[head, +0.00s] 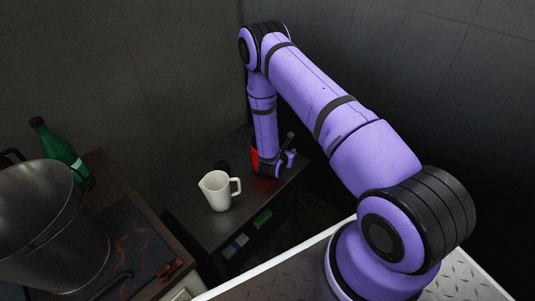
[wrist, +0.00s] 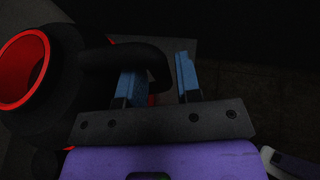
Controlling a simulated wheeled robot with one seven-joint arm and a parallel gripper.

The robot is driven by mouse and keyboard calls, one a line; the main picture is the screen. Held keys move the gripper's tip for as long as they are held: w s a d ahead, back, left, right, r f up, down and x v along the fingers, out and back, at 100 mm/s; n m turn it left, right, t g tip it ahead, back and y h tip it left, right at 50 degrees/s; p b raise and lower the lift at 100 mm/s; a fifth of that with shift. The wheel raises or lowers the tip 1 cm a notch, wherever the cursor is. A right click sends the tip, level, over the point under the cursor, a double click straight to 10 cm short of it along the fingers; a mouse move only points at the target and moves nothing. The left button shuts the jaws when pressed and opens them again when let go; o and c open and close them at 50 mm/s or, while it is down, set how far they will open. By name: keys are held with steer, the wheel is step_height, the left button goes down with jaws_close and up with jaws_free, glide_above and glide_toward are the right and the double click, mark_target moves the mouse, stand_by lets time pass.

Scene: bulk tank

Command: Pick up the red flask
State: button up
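The red flask (wrist: 27,70) lies at the left of the wrist view, with a red open mouth and a dark body and handle (wrist: 125,55). In the head view the red flask (head: 255,159) stands on the small dark cabinet, mostly hidden behind my arm. My gripper (wrist: 160,80) is open at the handle, with blue finger pads. The left finger overlaps the handle loop, and the handle's outer bend lies between the fingers. A gap shows beside the right finger. I cannot tell whether the left finger touches the handle.
A white jug (head: 217,190) stands on the cabinet (head: 200,226) just left of the flask, with a small dark object (head: 223,167) behind it. At left, a large metal pot (head: 60,250) and a green bottle (head: 58,148) stand on a wooden-edged counter (head: 113,174). Dark walls close off the back.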

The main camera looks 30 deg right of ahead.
steer(key=shift+w+d+f, duration=0.2)
steer(key=shift+w+d, duration=0.15)
steer(key=shift+d, duration=0.1)
jaws_close()
